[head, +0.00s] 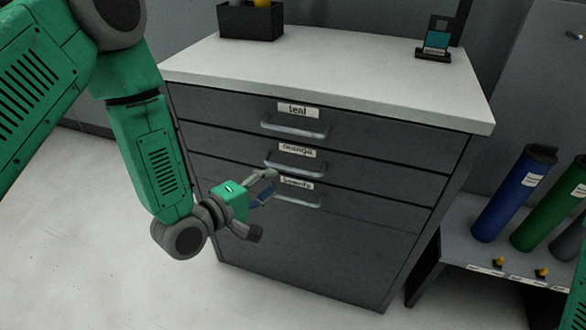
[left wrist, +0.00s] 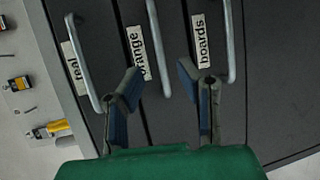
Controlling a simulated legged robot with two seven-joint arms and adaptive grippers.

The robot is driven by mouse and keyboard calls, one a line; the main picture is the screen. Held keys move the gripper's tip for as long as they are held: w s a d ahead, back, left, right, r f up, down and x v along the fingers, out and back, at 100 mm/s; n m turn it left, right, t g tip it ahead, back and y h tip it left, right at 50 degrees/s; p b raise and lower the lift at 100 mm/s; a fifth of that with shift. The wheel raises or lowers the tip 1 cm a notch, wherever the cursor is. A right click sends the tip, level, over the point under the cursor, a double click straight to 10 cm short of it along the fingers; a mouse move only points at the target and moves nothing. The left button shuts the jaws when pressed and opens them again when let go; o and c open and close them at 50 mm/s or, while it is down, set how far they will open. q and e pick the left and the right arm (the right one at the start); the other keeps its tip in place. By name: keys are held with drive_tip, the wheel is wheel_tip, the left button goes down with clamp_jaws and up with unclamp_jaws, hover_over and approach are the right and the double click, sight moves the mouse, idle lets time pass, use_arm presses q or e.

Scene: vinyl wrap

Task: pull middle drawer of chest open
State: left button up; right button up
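The dark grey chest (head: 310,240) stands ahead with its labelled drawers closed. The middle drawer (head: 370,175) has a label that seems to read "orange" and a silver bar handle (head: 295,168). In the left wrist view this handle (left wrist: 158,50) runs down into the gap between my fingertips. My left gripper (head: 264,203) is open and empty, in front of the chest near the middle and lower handles. It also shows in the left wrist view (left wrist: 162,85), fingers spread. How far it is from the handle is unclear. My right gripper is not in view.
The top drawer's handle (head: 295,130) and the lower drawer's handle (head: 297,198) lie close above and below. A black box (head: 250,22) and a small stand (head: 435,45) are on the chest top. Blue and green rolls (head: 512,195) stand on a low rack at right.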

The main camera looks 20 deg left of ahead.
use_arm(q)
drive_tip(key=shift+v, duration=1.6)
drive_tip(key=shift+d, duration=0.1)
